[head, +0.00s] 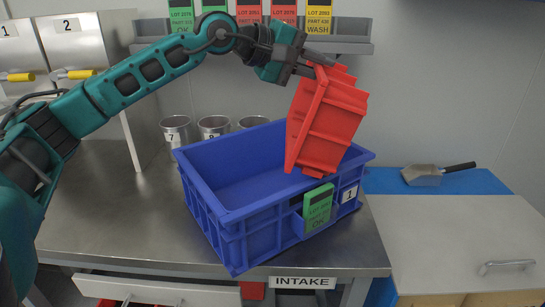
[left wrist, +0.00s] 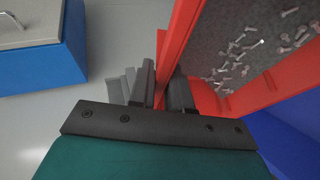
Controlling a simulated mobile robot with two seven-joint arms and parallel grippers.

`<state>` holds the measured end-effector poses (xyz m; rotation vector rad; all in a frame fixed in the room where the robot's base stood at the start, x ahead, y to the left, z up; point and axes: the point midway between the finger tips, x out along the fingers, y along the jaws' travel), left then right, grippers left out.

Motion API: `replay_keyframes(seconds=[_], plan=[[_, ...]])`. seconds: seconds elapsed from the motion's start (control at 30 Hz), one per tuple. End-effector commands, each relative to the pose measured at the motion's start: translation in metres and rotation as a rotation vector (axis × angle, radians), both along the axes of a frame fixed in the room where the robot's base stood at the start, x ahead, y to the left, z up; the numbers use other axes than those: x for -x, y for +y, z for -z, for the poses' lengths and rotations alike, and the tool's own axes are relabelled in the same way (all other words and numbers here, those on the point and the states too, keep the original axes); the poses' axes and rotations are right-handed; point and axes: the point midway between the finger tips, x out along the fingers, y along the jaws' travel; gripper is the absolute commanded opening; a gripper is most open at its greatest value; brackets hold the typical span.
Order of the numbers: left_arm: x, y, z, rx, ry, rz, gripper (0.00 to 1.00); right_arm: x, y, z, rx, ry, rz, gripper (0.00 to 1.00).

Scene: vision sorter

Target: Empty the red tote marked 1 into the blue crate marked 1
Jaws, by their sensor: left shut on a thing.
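The red tote (head: 330,115) is tilted steeply on its side above the right part of the blue crate (head: 240,218). The crate stands on the steel table, with a white label 1 and a green card on its front. My left gripper (head: 318,66) is shut on the tote's upper rim. In the left wrist view the tote's red wall (left wrist: 180,38) sits between the fingers (left wrist: 162,88). Several small metal screws (left wrist: 245,55) lie against a grey surface inside the tote. The part of the crate floor behind the tote is hidden. My right gripper is not in view.
Metal cups (head: 214,126) stand behind the crate. A rack of coloured cards (head: 350,28) hangs on the wall. A scoop (head: 425,175) lies on the blue surface at right. The steel table (head: 110,215) left of the crate is clear.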

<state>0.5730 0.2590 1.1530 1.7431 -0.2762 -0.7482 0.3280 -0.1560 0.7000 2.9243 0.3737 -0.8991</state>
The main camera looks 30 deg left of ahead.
Motion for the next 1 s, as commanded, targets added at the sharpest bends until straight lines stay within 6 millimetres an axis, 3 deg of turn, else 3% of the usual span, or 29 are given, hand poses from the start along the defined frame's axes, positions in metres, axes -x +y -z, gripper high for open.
replay_keyframes(seconds=[0.47, 1.0], plan=[[0.008, 0.016, -0.004, 0.064, -0.045, -0.001, 0.0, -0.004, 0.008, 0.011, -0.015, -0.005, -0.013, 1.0], [0.017, 0.032, -0.007, 0.131, -0.085, -0.002, 0.0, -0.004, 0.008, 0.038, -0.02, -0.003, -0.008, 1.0]])
